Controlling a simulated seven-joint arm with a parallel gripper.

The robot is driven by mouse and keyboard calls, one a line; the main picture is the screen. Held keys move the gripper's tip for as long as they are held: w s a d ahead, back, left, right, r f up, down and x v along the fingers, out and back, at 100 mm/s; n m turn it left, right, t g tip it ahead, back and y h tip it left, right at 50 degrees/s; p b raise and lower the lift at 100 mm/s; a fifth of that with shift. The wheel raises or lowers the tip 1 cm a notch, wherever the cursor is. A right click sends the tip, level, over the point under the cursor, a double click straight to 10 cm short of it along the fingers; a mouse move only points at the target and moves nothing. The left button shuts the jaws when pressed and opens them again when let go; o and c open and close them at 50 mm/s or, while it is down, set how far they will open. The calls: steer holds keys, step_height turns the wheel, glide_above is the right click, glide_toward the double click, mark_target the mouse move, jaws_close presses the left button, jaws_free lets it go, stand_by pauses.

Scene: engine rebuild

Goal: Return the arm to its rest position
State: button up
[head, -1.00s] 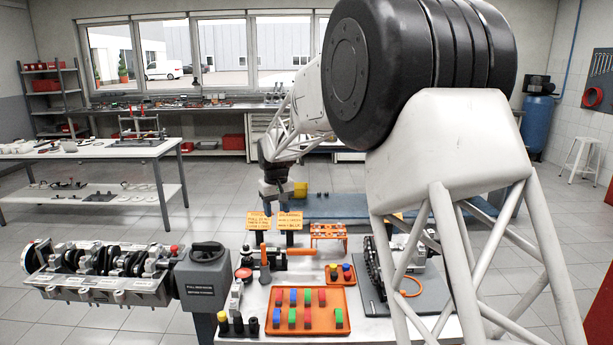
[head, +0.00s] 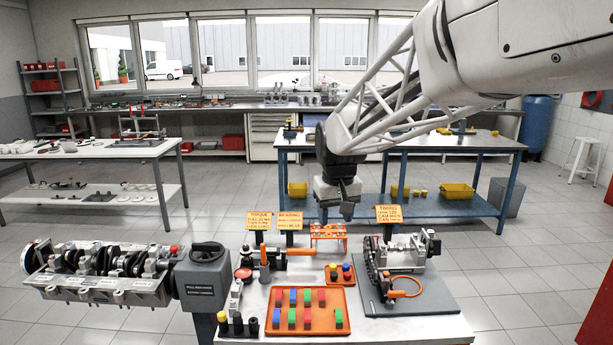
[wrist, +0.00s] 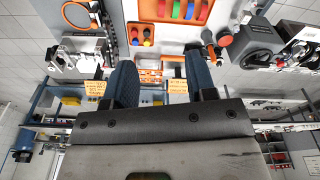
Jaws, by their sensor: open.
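My gripper (head: 347,208) hangs from my arm above the back of the white work table (head: 405,329), pointing down and holding nothing. In the wrist view my gripper's two dark blue fingers (wrist: 163,75) stand well apart with nothing between them. In the head view my arm reaches in from the upper right. It passes in front of the windows and the blue bench. The fingertips are small and dark in the head view, in front of the blue bench and above the orange rack (head: 328,232).
The table holds an orange tray (head: 283,329) of coloured pieces, a small orange tray (head: 340,283), a timing assembly (head: 405,255) on a grey mat, and sign cards (head: 388,214). A crankshaft engine block (head: 100,275) stands at left. A blue bench (head: 440,205) stands behind.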

steer(key=s+d+f+m, duration=0.1)
steer(key=s+d, duration=0.3)
steer(key=s, duration=0.7)
steer(key=s+d+f+m, duration=0.1)
steer(key=s+d+f, duration=0.2)
steer(key=s, duration=0.8)
steer(key=s+d+f+m+t, duration=0.1)
steer(key=s+d, duration=0.4)
steer(key=s, duration=0.7)
steer(key=shift+f, duration=0.55)
